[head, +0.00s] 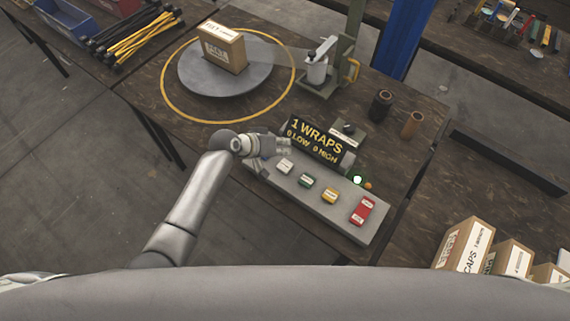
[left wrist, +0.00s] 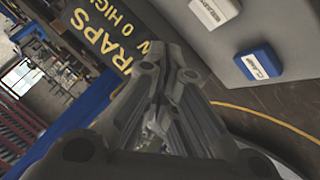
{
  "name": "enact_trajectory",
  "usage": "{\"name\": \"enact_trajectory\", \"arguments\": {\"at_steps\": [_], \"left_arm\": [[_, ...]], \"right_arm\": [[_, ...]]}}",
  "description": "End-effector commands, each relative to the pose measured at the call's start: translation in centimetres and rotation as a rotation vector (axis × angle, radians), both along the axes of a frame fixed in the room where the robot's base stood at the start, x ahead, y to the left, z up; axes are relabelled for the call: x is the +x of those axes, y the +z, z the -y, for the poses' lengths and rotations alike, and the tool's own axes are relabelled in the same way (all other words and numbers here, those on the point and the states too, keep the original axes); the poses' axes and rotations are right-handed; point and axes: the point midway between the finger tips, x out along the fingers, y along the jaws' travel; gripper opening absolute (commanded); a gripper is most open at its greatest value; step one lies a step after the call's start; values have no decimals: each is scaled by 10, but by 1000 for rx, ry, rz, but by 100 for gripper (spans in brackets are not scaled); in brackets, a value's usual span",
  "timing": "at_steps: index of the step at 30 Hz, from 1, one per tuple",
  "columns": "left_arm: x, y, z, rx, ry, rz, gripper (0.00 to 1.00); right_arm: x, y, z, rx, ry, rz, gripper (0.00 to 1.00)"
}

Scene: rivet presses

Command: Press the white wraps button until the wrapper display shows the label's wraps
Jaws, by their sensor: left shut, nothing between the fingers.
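The wrapper display (head: 318,142) reads "1 WRAPS" with "0 LOW 0 HIGH" below; part of it shows in the left wrist view (left wrist: 98,35). The white button (head: 285,166) sits at the left of the button row on the grey panel (head: 322,211). It also shows at the top of the left wrist view (left wrist: 214,10). My left gripper (head: 284,146) is shut and empty, above the panel's left end, between the display and the white button, apart from the button. The carton (head: 223,47) stands on the turntable (head: 250,82); its label is too small to read.
Green (head: 305,181), yellow (head: 329,196) and red (head: 362,211) buttons lie right of the white one. A blue button (left wrist: 260,63) shows in the left wrist view. The film post (head: 335,65) stands behind.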

Motion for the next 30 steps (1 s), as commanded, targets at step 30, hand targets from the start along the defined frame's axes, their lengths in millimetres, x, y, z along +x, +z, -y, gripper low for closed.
{"name": "enact_trajectory", "arguments": {"at_steps": [30], "left_arm": [[-19, -25, -12, 39, 10, -21, 0]], "right_arm": [[0, -5, 0, 0, 0, 0, 0]]}}
